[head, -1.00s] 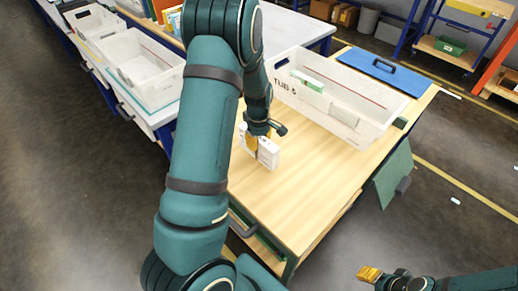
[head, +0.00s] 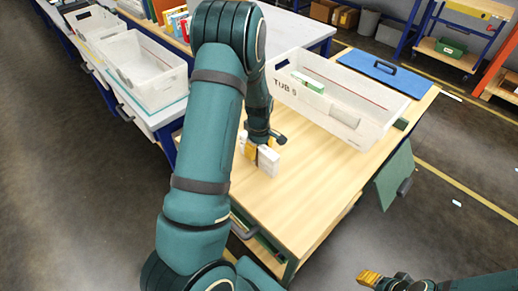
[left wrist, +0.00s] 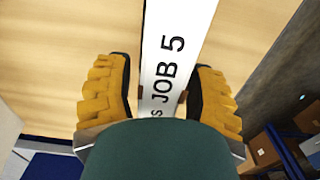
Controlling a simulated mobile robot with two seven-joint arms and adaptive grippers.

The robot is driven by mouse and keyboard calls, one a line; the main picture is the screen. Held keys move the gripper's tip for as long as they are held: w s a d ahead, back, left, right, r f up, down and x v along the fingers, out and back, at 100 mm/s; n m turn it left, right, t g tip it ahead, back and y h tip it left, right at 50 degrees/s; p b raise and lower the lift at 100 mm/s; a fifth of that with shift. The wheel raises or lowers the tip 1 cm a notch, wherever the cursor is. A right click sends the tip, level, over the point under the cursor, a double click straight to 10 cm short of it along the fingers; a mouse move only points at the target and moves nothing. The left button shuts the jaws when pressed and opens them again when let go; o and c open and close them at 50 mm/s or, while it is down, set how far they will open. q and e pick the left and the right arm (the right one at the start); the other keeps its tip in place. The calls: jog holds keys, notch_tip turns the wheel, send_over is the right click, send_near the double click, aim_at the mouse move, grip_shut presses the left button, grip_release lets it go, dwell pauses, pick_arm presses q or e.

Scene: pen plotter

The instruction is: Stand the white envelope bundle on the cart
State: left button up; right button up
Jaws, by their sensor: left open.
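The white envelope bundle (head: 268,161) stands upright on the wooden top of the cart (head: 310,190), near its left edge. Its lower edge appears to rest on the wood. My left gripper (head: 262,149) is around it from above, with its yellow fingers spread. In the left wrist view the bundle (left wrist: 168,65), lettered "JOB 5", runs between the two fingers of the left gripper (left wrist: 163,90), with a narrow gap at the left finger. My right gripper (head: 369,275) shows only in part at the bottom right, away from the cart, and its opening is unclear.
The cart's front right top is clear. More white bins (head: 143,70) stand on the left bench.

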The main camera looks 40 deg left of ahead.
pick_arm(q)
jog(key=shift+r, duration=0.5)
notch_tip(320, 180, up, 11)
jog(key=p, duration=0.2)
jog(key=shift+r+p, duration=0.15)
jog(key=shift+p, duration=0.15)
